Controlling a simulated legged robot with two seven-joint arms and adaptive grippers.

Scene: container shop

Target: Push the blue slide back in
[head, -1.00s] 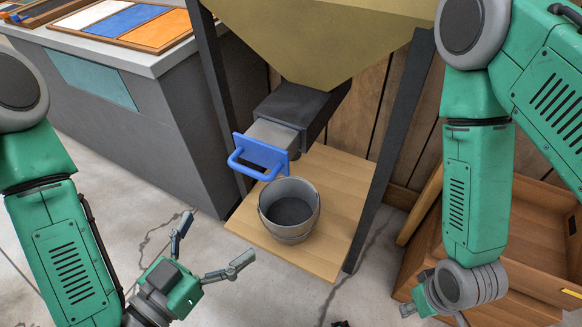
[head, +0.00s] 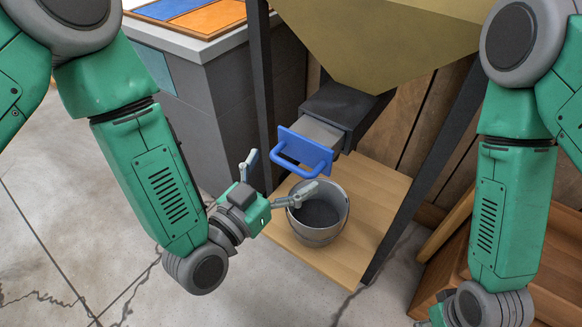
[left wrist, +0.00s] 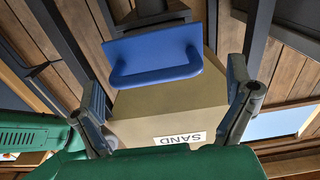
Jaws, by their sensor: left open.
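The blue slide (head: 318,155) has a flat front plate with a U-shaped handle. It stands out on a grey bar from the dark chute under the hopper. In the left wrist view the blue slide (left wrist: 152,48) shows ahead, between and beyond the fingers. My left gripper (head: 281,178) is open and empty, just in front of the handle and slightly below it, apparently apart from it. Its two fingers also frame the left wrist view (left wrist: 170,105). My right gripper (head: 438,316) shows only in part at the bottom edge; its fingers are hidden.
A grey bucket (head: 338,226) stands on the wooden base (head: 372,200) below the chute, close under my left gripper. Dark legs hold the yellowish hopper (head: 390,35). A grey counter (head: 225,115) stands at left, and a wooden crate (head: 545,270) at right.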

